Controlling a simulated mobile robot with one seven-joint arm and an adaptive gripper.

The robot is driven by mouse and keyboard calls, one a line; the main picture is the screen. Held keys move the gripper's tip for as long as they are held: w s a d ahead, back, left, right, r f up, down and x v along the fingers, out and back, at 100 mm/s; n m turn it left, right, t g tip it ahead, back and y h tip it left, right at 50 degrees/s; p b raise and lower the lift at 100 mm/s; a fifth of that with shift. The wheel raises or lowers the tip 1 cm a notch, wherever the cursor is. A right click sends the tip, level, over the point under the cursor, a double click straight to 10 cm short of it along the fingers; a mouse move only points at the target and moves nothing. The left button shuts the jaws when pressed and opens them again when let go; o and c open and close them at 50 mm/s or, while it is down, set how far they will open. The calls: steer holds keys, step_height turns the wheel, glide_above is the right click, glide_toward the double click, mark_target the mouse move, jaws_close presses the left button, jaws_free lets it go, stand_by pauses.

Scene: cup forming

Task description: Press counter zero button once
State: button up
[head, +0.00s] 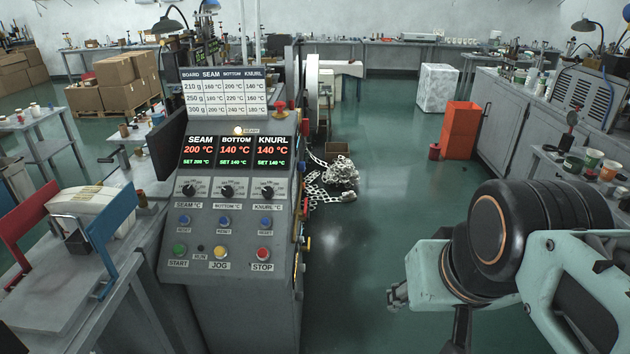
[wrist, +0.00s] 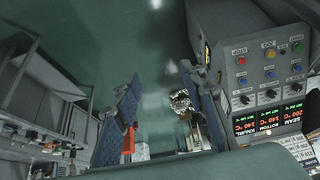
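The grey control panel (head: 228,205) of a machine stands left of centre in the head view. No button labelled counter zero can be made out. Three small blue buttons (head: 184,221) sit in a row below the knobs, their small labels hard to read. Below them are a green START button (head: 179,249), a yellow JOG button (head: 220,253) and a red STOP button (head: 263,254). The panel shows upside down at the right of the wrist view (wrist: 262,75). My gripper (wrist: 163,75) is open and empty, apart from the panel.
Three displays (head: 234,151) read 200, 140 and 140 °C. A chart board (head: 223,92) stands above them. A bench with a red and blue fixture (head: 115,235) is at left. An orange bin (head: 460,130) and cabinets (head: 510,115) are at right. The floor between is mostly clear.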

jaws_close()
stand_by(1.3)
